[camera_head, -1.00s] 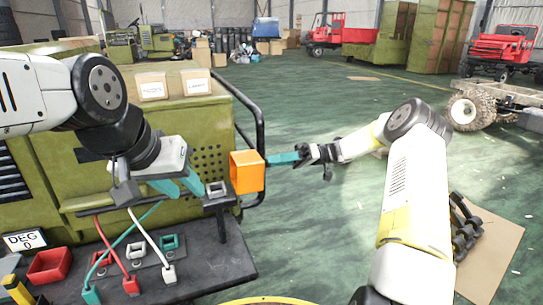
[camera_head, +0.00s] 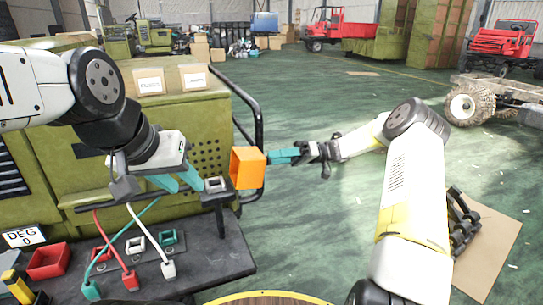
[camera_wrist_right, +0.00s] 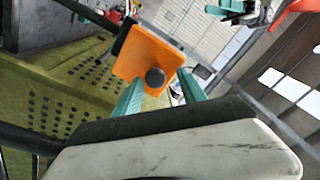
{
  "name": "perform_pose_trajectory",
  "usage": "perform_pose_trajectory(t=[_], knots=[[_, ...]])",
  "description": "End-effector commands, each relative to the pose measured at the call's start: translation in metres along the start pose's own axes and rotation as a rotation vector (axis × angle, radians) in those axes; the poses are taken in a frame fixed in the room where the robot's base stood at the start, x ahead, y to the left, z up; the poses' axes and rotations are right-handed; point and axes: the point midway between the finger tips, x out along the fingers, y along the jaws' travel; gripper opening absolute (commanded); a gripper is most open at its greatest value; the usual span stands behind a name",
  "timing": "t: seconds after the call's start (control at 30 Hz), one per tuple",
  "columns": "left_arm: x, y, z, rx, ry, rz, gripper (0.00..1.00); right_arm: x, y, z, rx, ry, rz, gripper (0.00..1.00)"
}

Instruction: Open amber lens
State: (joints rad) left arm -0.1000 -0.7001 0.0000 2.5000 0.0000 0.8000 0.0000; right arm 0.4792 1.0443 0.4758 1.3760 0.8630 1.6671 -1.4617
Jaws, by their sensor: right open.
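The amber lens (camera_head: 248,168) is an orange boxy piece beside the post at the machine's right corner. In the right wrist view its orange face (camera_wrist_right: 143,58) has a round dark knob (camera_wrist_right: 155,77) near the lower edge. My right gripper (camera_head: 282,156) is at the lens's right side in the head view. In the wrist view its teal fingers (camera_wrist_right: 158,92) are apart, with the knob between them; I cannot tell whether they touch it. My left gripper (camera_head: 177,183) is open, its two teal fingers apart, just left of a small grey socket (camera_head: 216,185) on a bracket.
A dark bench (camera_head: 205,255) below holds a red tray (camera_head: 48,262), several sockets and plugs with coloured cables. A green perforated machine (camera_head: 190,125) with two small boxes on top stands behind. A black rail (camera_head: 258,110) curves beside the lens.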

Motion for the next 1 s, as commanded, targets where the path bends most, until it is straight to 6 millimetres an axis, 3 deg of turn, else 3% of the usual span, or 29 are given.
perform_pose_trajectory(t=[0.17, 0.4, 0.6, 1.0], knots=[[0.000, 0.000, 0.000, 0.000, 0.000, 0.000, 0.36, -0.011, 0.001, 0.000, -0.002, 0.001, 0.002, 0.48], [0.000, 0.000, 0.000, 0.000, 0.000, 0.000, 0.36, -0.052, 0.001, 0.000, -0.001, 0.002, 0.002, 0.48], [0.000, 0.000, 0.000, 0.000, 0.000, 0.000, 0.36, -0.075, 0.001, 0.000, -0.001, 0.002, 0.001, 0.48], [0.000, 0.000, 0.000, 0.000, 0.000, 0.000, 0.36, -0.079, 0.000, 0.000, 0.000, 0.000, 0.000, 0.48]])
